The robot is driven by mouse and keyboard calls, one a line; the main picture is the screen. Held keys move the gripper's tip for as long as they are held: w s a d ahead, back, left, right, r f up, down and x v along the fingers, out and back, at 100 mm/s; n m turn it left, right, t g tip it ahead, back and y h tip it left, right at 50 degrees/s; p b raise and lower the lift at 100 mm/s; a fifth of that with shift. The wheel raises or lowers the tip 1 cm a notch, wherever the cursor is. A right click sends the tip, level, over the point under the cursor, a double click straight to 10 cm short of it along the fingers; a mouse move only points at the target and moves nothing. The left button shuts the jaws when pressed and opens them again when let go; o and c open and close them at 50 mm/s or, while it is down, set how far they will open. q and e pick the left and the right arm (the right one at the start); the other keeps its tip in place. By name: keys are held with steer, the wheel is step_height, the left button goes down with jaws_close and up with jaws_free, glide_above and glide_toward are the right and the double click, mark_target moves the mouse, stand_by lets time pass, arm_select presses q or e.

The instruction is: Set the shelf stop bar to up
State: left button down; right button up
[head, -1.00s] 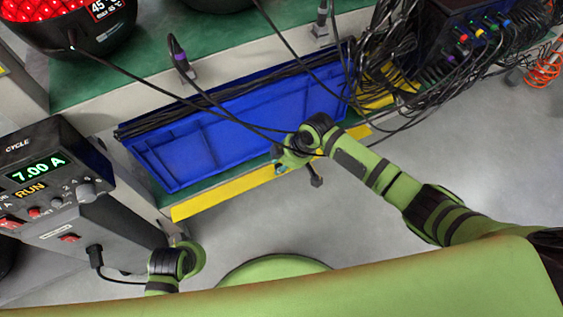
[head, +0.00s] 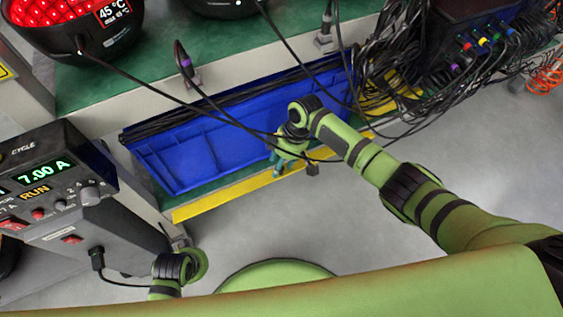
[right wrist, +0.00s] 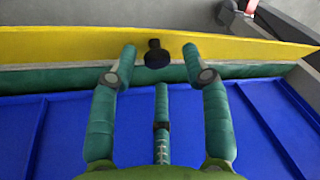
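The yellow stop bar (head: 228,197) runs along the front edge of the lower shelf, below a blue bin. It also crosses the right wrist view (right wrist: 70,45).
The blue bin (head: 205,150) fills much of the lower shelf. Black cables hang across it and bunch at the right by a box with coloured plugs (head: 480,42). A power unit (head: 55,190) reading 7.00 A stands at left. The floor in front is clear.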

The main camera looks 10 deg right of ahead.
steer(key=shift+d, duration=0.1)
steer(key=v, duration=0.7)
steer(key=shift+r, duration=0.25)
